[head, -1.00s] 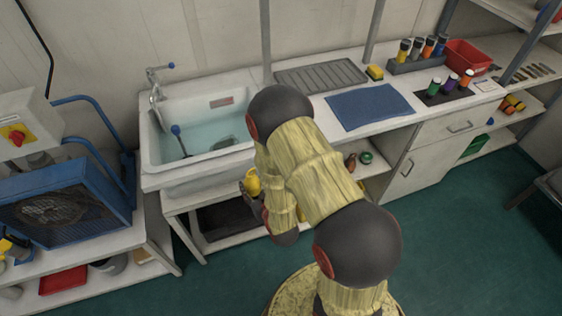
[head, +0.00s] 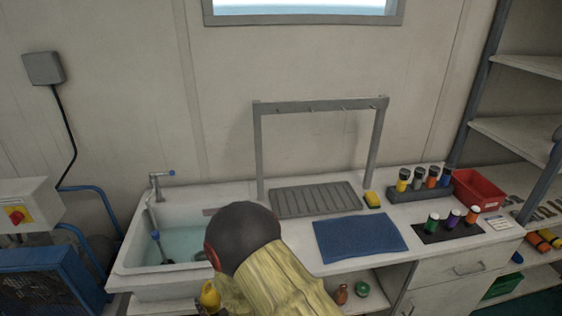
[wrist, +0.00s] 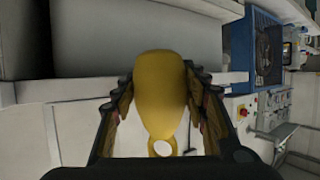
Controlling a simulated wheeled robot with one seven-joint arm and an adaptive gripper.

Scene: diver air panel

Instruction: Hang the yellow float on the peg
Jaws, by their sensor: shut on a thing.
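The yellow float (wrist: 160,88) is between the two fingers of my gripper (wrist: 161,100) in the wrist view, with a ring-shaped eye at its lower end in the picture. In the head view the float (head: 210,296) shows small at the bottom, in front of the sink's front edge, partly hidden by my arm. My gripper is shut on it. A grey rack frame (head: 320,105) stands on the counter behind the drainboard, with several small pegs (head: 343,108) along its crossbar. I see nothing hanging on them. Which peg is meant I cannot tell.
A sink (head: 130,262) with water and a tap (head: 157,185) is left of the rack. The space under the crossbar is clear.

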